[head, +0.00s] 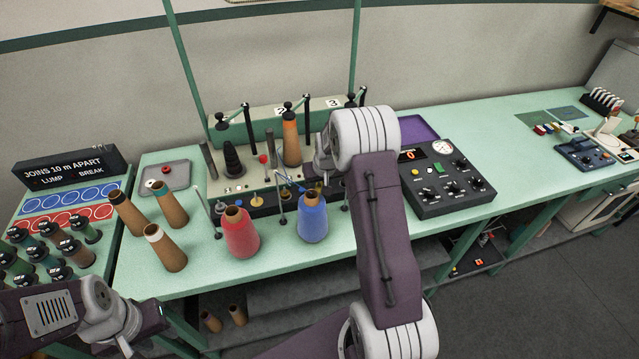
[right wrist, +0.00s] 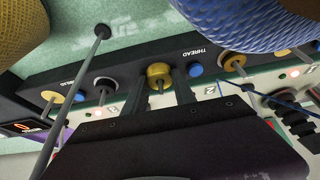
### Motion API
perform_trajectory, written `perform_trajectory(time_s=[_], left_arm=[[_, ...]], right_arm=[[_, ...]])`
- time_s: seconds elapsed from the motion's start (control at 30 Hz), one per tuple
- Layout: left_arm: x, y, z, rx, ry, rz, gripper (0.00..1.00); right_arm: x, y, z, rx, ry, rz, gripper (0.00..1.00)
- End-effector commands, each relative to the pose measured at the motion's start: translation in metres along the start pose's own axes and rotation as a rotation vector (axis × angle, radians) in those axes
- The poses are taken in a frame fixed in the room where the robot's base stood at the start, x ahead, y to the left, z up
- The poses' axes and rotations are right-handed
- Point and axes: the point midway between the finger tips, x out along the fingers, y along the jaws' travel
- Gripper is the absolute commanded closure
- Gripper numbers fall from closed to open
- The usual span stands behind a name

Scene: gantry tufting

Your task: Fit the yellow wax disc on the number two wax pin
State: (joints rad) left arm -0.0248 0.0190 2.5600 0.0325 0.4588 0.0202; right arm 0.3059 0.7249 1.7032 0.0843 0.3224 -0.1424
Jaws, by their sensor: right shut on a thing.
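In the right wrist view a yellow wax disc (right wrist: 159,72) sits between the two fingertips of my right gripper (right wrist: 163,88), which is shut on it. A short pin end shows at the disc; whether the disc is seated on the pin cannot be told. The disc is in front of the black strip (right wrist: 125,75) lettered THREAD. A pale disc with a pin (right wrist: 105,83) and yellowish discs on pins (right wrist: 233,62) (right wrist: 50,97) stand to either side. My left gripper (head: 125,346) is low at the left, far from the pins.
A red yarn cone (head: 240,232) and a blue one (head: 312,216) stand before the strip. A thin grey rod (right wrist: 72,100) crosses the wrist view. Several brown cones (head: 166,247) stand left, a black control box (head: 446,178) right. The bench beyond it has free room.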

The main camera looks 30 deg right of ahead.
Motion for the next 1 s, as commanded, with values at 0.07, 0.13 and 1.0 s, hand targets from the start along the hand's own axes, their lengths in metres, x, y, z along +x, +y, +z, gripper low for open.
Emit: perform_trajectory(time_s=[0.07,0.13,1.0], left_arm=[[0.0,0.0,0.0,0.0,0.0,0.0,0.64],[0.0,0.0,0.0,0.0,0.0,0.0,0.64],[0.009,0.0,0.001,0.0,0.0,0.0,0.64]], right_arm=[[0.0,0.0,0.0,0.0,0.0,0.0,0.54],[0.0,0.0,0.0,0.0,0.0,0.0,0.42],[-0.09,0.0,0.0,0.0,0.0,0.0,0.42]])
